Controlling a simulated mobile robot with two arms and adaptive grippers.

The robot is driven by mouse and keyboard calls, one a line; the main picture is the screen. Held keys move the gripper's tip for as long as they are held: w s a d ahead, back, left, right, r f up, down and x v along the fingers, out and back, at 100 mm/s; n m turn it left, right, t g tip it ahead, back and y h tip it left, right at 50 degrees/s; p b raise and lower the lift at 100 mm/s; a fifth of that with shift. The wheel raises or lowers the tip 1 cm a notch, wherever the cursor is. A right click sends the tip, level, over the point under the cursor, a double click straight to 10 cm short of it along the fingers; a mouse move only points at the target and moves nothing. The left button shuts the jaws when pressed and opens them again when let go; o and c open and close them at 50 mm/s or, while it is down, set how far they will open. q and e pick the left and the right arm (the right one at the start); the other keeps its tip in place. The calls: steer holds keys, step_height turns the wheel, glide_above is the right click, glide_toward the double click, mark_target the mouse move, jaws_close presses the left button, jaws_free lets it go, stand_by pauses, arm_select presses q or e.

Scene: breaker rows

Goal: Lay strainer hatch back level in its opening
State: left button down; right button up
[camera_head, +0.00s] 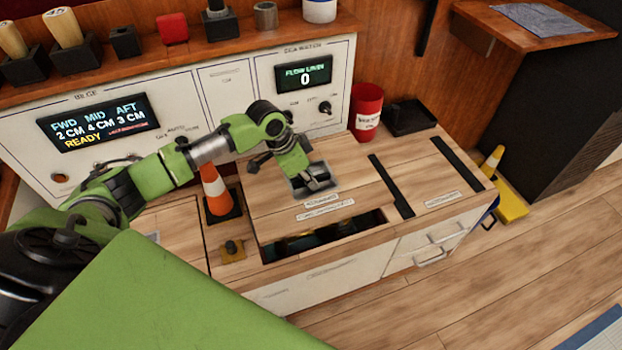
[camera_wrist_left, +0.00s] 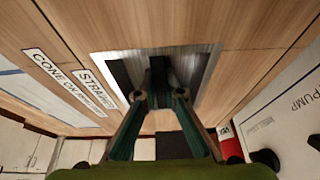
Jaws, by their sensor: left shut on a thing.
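The strainer hatch (camera_head: 272,192) is a wooden panel with a metal recessed pull and two white labels on its top. It also shows close up in the left wrist view (camera_wrist_left: 55,20). Its front edge is raised above the dark opening (camera_head: 335,236), which shows as a gap along the front. My left gripper (camera_head: 314,184) is over the recessed pull and shut on it; the fingertips (camera_wrist_left: 160,68) reach into the pull in the left wrist view. The exact grip is partly hidden by the fingers. My right gripper is in neither view.
An orange and white cone (camera_head: 217,192) stands left of the hatch. A small yellow block (camera_head: 232,251) sits near the opening's left front corner. A red can (camera_head: 366,112) and a black tray (camera_head: 410,117) stand behind. Dark slots (camera_head: 458,164) cross the wooden top at right.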

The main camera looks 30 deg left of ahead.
mark_target(308, 188)
arm_select(q)
steer(key=shift+w+r, duration=0.1)
steer(key=shift+r, duration=0.15)
